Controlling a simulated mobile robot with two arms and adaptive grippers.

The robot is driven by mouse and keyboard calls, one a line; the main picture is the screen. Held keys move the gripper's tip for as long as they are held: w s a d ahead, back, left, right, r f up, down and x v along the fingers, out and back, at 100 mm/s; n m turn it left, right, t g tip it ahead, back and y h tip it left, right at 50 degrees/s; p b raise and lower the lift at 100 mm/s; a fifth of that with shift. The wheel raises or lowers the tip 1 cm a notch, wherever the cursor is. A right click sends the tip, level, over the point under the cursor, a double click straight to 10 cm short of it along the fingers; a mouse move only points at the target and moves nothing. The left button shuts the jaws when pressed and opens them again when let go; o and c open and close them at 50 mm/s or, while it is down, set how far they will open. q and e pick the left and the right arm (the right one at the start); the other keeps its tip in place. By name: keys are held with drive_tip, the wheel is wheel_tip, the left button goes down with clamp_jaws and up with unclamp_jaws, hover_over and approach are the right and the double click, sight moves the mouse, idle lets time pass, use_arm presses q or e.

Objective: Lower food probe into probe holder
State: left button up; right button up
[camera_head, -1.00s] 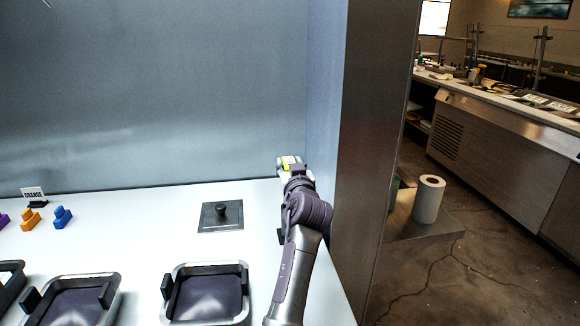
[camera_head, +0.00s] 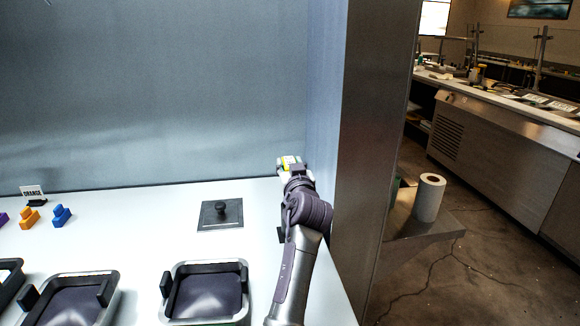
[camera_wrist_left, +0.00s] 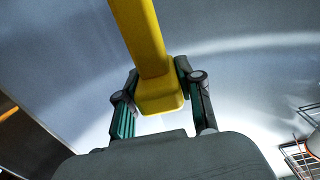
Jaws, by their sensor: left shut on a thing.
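My left gripper (camera_head: 291,168) is at the far right end of the white counter, close to the metal side wall. It is shut on the yellow food probe (camera_wrist_left: 146,45), whose handle sits between the two fingers in the left wrist view. I cannot make out the probe holder for certain. A small dark piece (camera_head: 280,236) shows beside my left forearm, mostly hidden by it. My right gripper is not in view.
A dark square plate with a knob (camera_head: 222,214) lies left of my arm. Black-rimmed trays (camera_head: 206,266) stand at the front. Orange (camera_head: 29,219) and blue (camera_head: 62,217) blocks are at the left. The counter (camera_head: 140,225) between is clear. A metal post (camera_head: 372,150) stands right of my arm.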

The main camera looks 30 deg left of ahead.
use_arm(q)
drive_tip(key=shift+f+b, duration=1.8)
drive_tip(key=shift+b, duration=0.25)
idle(2.2)
drive_tip(key=o, duration=1.1)
drive_tip(key=shift+o, duration=0.2)
drive_tip(key=shift+r, duration=0.1)
wheel_tip(320, 180, up, 10)
drive_tip(key=shift+f, duration=0.1)
